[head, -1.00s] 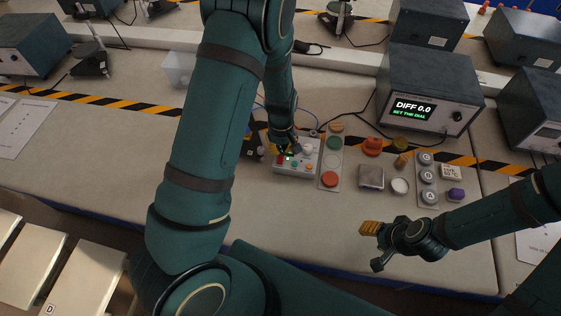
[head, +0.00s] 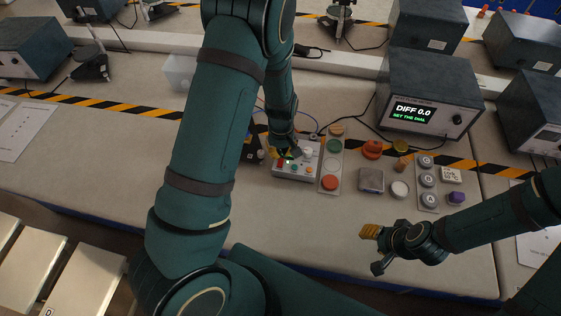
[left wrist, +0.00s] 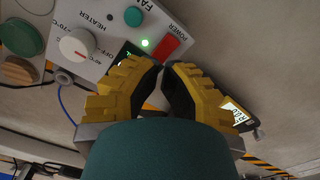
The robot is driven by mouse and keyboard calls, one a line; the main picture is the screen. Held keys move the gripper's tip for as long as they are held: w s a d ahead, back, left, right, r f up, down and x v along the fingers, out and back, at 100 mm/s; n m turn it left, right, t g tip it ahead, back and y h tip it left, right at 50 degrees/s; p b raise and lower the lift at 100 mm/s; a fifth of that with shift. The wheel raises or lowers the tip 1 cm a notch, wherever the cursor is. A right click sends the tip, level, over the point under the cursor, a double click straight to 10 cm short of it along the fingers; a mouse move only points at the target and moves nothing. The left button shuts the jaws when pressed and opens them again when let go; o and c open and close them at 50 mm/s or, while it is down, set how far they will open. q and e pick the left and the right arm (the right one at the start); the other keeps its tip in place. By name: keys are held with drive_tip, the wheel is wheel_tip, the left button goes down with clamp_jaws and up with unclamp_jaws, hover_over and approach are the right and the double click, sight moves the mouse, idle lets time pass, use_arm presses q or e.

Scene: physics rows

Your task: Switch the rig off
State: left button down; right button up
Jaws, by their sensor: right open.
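The grey control box (head: 296,174) sits on the bench, partly covered by my left gripper. In the left wrist view its face (left wrist: 95,15) shows a red POWER switch (left wrist: 169,46), a lit green lamp (left wrist: 145,43), a teal FAN button (left wrist: 133,16) and a white HEATER knob (left wrist: 77,44). My left gripper (head: 284,154) is over the box's left end; its fingertips (left wrist: 164,66) nearly meet, with nothing seen between them, close to the POWER switch. Contact cannot be told. My right gripper (head: 372,250) is open and empty over the bench's front.
A panel with green and red round buttons (head: 330,181) stands right of the box. Further right are a metal block (head: 371,180), a white round piece (head: 400,189) and a button strip (head: 428,198). A display unit reading DIFF 0.0 (head: 425,90) stands behind. The front bench is clear.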

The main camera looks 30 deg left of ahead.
sight(281, 159)
use_arm(q)
drive_tip(key=shift+f+b, duration=1.35)
drive_tip(key=shift+f, duration=0.45)
use_arm(e)
drive_tip(key=shift+f, duration=1.35)
use_arm(q)
drive_tip(key=shift+r, duration=0.15)
use_arm(e)
drive_tip(key=shift+r, duration=0.15)
use_arm(q)
drive_tip(key=shift+r+p, duration=2.9)
drive_tip(key=shift+r, duration=0.5)
use_arm(e)
drive_tip(key=shift+r, duration=2.75)
drive_tip(key=shift+r, duration=0.1)
use_arm(q)
drive_tip(key=shift+f, duration=0.1)
use_arm(e)
drive_tip(key=shift+d+r, duration=0.1)
